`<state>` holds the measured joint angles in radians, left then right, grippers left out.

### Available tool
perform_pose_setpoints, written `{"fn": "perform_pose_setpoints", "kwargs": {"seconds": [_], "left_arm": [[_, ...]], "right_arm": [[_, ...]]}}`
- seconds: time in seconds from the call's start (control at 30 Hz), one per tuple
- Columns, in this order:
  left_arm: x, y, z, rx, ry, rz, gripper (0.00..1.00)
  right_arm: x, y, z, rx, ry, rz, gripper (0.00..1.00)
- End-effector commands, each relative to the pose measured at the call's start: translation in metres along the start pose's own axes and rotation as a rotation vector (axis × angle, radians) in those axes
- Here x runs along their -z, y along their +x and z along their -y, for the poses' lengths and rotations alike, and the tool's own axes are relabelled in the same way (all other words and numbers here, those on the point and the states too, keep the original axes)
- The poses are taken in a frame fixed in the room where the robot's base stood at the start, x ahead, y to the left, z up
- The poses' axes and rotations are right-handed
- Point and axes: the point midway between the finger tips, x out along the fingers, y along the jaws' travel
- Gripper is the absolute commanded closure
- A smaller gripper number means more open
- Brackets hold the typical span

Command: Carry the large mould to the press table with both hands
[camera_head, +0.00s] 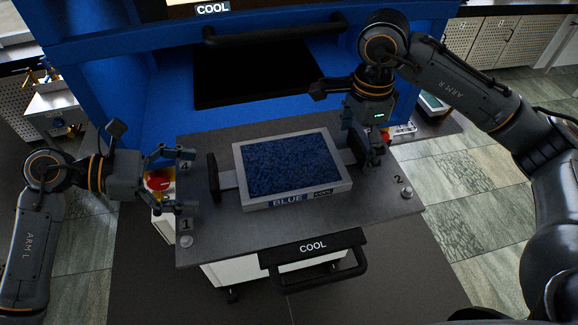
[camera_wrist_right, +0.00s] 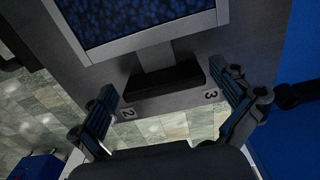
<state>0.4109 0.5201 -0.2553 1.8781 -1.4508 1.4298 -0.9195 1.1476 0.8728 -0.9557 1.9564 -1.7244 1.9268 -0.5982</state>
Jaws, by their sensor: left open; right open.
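The large mould is a grey-framed tray (camera_head: 347,181) filled with blue granules, labelled BLUE and COOL. It lies flat on a dark table (camera_head: 215,240) whose front is marked COOL. Its left handle (camera_head: 212,177) is an upright dark grip; its right handle (camera_wrist_right: 165,84) shows in the right wrist view. My left gripper (camera_head: 187,180) is open, left of the left handle, fingers pointing at it and apart from it. My right gripper (camera_head: 364,145) is open above the table's right side; in the right wrist view (camera_wrist_right: 170,88) its fingers spread either side of the right handle. I cannot tell any contact.
A blue press (camera_head: 130,95) marked COOL, with a dark bed (camera_head: 255,73), stands behind the table. The table has a front push handle (camera_head: 318,282) and numbered corners. A red button (camera_head: 158,180) is near my left gripper. Tiled floor (camera_head: 455,190) is open at the right.

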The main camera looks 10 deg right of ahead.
Motion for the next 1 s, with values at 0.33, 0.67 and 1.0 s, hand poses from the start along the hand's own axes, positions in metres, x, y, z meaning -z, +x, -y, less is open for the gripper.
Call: {"fn": "perform_pose_setpoints", "kwargs": {"seconds": [0.33,0.67,1.0], "left_arm": [[0.0,-0.074,0.0,-0.004,-0.001,-0.003,0.0],[-0.001,-0.101,0.001,-0.001,0.001,0.0,0.0],[0.0,-0.1,0.001,-0.001,0.001,0.0,0.0]], "right_arm": [[0.0,0.0,0.0,0.0,0.0,0.0,0.0],[0.0,-0.006,0.001,0.002,0.0,0.001,0.0],[0.0,-0.066,0.001,0.006,0.001,-0.001,0.0]]}}
